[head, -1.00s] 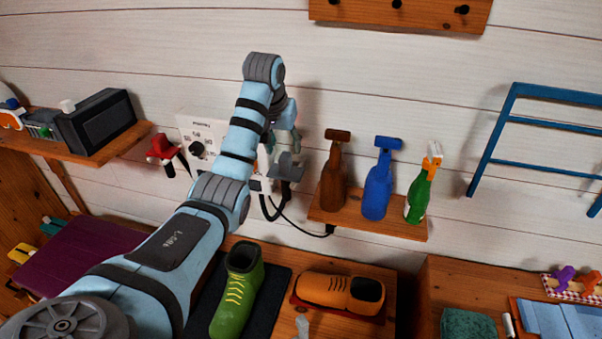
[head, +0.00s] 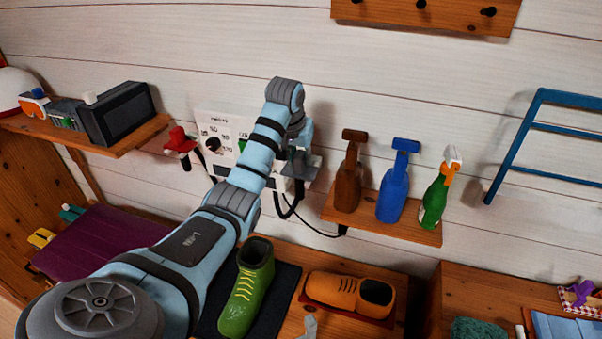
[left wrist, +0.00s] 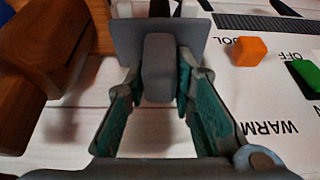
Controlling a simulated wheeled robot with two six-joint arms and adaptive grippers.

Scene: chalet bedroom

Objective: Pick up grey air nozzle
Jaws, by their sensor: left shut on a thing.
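The grey air nozzle (left wrist: 158,62) is a grey block with a wide flat plate behind it. In the left wrist view it stands between the teal-lined fingers of my left gripper (left wrist: 160,88), which is shut on the block. In the head view the grey nozzle (head: 308,169) shows partly at the right edge of the white control panel (head: 222,122). The left gripper there is largely hidden by my own wrist.
A red nozzle (head: 180,142) sits left of the panel. Brown (head: 347,185), blue (head: 393,192) and green (head: 434,205) spray bottles stand on a small shelf to the right. Black cables hang below the nozzle. A green boot (head: 245,290) and an orange shoe (head: 345,291) lie below.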

